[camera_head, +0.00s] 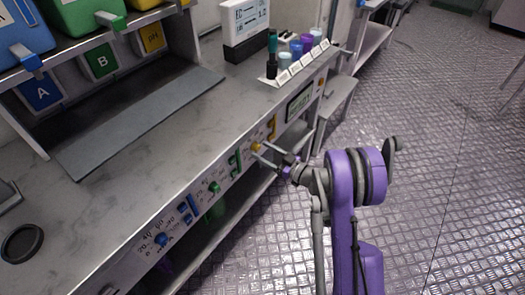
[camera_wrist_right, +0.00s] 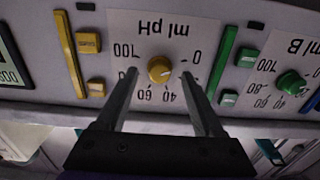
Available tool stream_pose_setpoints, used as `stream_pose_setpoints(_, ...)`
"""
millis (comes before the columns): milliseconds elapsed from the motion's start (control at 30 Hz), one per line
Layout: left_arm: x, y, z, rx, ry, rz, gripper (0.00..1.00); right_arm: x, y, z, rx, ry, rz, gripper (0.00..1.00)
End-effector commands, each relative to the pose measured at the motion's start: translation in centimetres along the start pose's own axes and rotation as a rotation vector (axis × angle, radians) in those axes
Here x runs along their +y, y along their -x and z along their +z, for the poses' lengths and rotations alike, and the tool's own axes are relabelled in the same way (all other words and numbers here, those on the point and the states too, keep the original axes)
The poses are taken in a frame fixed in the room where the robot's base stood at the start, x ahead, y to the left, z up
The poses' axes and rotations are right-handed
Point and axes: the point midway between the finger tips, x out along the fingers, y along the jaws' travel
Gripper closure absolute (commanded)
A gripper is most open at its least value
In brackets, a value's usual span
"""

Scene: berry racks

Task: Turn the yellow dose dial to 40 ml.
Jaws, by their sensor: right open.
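The yellow dose dial (camera_wrist_right: 160,69) sits on the panel marked "ml pH", which appears upside down in the right wrist view. Its scale shows 0, 40, 60 and 100; the marks between are partly covered by my fingers. I cannot tell clearly where the dial points. In the head view the yellow dial (camera_head: 256,147) is on the bench's front face. My right gripper (camera_wrist_right: 159,75) is open, one finger on each side of the dial, with no clear contact. It also shows in the head view (camera_head: 263,152). My left gripper is out of view.
A green dial (camera_wrist_right: 291,83) with green buttons is to the right in the wrist view. Yellow buttons (camera_wrist_right: 88,43) are to the left. A blue dial (camera_head: 161,240) is nearer on the bench front. A vial rack (camera_head: 291,74) stands on top.

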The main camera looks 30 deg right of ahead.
Motion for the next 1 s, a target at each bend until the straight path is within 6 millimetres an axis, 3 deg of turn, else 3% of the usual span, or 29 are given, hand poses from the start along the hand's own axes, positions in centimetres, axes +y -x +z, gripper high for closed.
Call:
stream_pose_setpoints(400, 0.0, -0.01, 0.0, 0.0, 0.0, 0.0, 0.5, 0.0, -0.89, 0.0, -0.001, 0.0, 0.001, 0.33)
stream_pose_setpoints(767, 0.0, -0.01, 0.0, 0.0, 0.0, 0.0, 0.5, 0.0, -0.86, 0.0, -0.001, 0.0, 0.0, 0.97)
stream_pose_setpoints(1000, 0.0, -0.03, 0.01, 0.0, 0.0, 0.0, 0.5, 0.0, -0.85, 0.0, -0.001, -0.004, 0.0, 1.0)
